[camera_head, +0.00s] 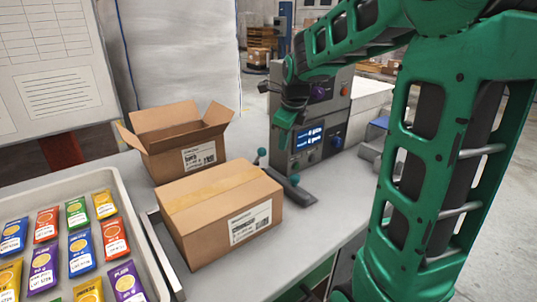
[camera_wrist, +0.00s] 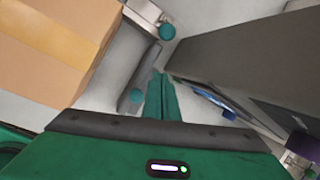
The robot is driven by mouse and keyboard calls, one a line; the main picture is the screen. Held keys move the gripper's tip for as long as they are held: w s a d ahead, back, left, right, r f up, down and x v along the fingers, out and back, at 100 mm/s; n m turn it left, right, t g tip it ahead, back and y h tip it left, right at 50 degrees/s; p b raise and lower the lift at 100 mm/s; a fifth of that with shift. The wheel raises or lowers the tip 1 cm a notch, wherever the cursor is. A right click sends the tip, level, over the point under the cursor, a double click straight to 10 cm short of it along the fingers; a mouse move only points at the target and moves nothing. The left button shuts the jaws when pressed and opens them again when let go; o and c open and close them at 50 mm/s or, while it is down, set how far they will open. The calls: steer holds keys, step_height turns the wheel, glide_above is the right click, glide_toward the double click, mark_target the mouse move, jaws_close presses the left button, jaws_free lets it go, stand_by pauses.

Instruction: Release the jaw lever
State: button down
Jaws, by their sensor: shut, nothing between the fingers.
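A closed cardboard box (camera_head: 222,208) sits on the grey bench, with a dark bar (camera_head: 292,188) along its right end; the bar also shows in the wrist view (camera_wrist: 143,72). One teal ball knob (camera_head: 262,153) stands behind the box, and another (camera_head: 295,179) is at the bar. The wrist view shows both, a far knob (camera_wrist: 167,32) and a near one (camera_wrist: 137,96). I cannot tell for sure which is the jaw lever. My gripper (camera_head: 282,145) is shut and empty above the bench, in front of the weigher. Its fingertips (camera_wrist: 158,76) appear just right of the bar.
A grey weigher (camera_head: 310,140) with a lit display stands close behind and right of my gripper. An open cardboard box (camera_head: 180,145) is behind the closed one. A tray (camera_head: 135,215) of coloured packets is at left. The bench front (camera_head: 262,265) is clear.

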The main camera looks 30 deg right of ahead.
mark_target(259, 156)
steer(key=x, duration=1)
steer(key=shift+a, duration=0.1)
steer(key=shift+w+a+r, duration=0.6)
steer(key=shift+w+r, duration=0.05)
steer(key=shift+w, duration=0.1)
steer(key=shift+w+a+r, duration=0.45)
steer(key=shift+w, duration=0.15)
